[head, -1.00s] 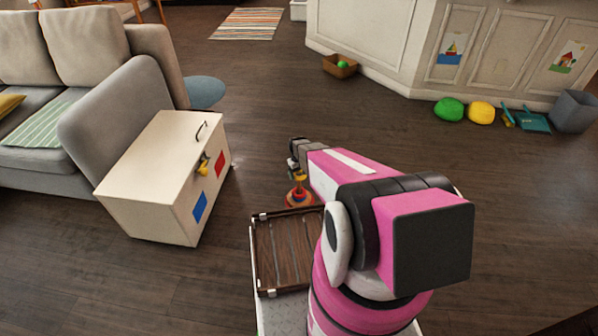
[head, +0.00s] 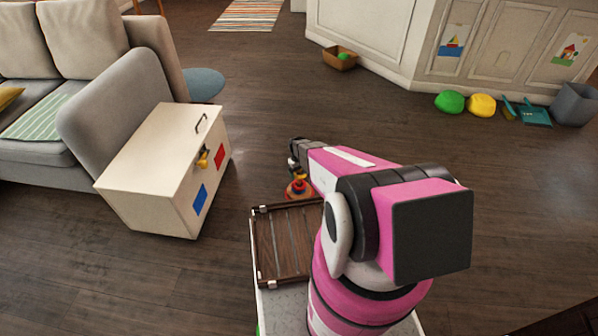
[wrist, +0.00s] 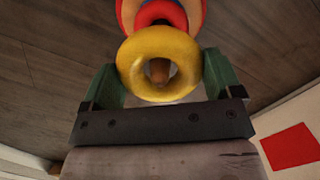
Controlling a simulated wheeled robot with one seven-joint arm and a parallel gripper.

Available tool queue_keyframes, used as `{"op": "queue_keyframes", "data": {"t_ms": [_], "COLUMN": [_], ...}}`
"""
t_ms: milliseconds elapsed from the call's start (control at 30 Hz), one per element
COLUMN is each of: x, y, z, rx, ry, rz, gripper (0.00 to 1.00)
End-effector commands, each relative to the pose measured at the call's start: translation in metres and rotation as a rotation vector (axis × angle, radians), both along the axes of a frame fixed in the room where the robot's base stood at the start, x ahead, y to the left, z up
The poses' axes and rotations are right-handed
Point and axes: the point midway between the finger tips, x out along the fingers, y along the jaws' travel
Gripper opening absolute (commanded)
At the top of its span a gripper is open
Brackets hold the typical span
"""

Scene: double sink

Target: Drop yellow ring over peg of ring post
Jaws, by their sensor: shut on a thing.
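My gripper (wrist: 159,72) has its two green fingers on either side of the yellow ring (wrist: 131,58) and is shut on it. In the wrist view a brown peg tip (wrist: 159,71) shows through the ring's hole. I cannot tell whether the tip has entered the ring. Behind the ring are red and orange parts of the ring post (wrist: 158,12). In the head view the ring post (head: 299,190) stands on the floor just beyond my body, with my gripper (head: 296,173) at its top. My arm hides part of it.
A cream box (head: 150,165) with a handle, a yellow latch and red and blue patches stands left of the post, by the grey sofa (head: 120,115). Bare floor surrounds the post.

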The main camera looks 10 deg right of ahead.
Motion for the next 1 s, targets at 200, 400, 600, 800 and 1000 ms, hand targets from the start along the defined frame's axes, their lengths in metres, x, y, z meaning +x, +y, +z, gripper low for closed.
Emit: {"op": "queue_keyframes", "data": {"t_ms": [200, 400, 600, 800, 1000], "x": [0.0, 0.0, 0.0, 0.001, 0.004], "y": [0.0, 0.0, 0.0, 0.0, 0.002], "z": [0.0, 0.0, 0.0, 0.01, 0.044], "rx": [0.0, 0.0, 0.0, 0.0, 0.0], "ry": [0.0, 0.0, 0.0, -0.001, -0.002], "rz": [0.0, 0.0, 0.0, 0.0, 0.0], "gripper": [0.62, 0.91, 1.0, 1.0, 1.0]}}
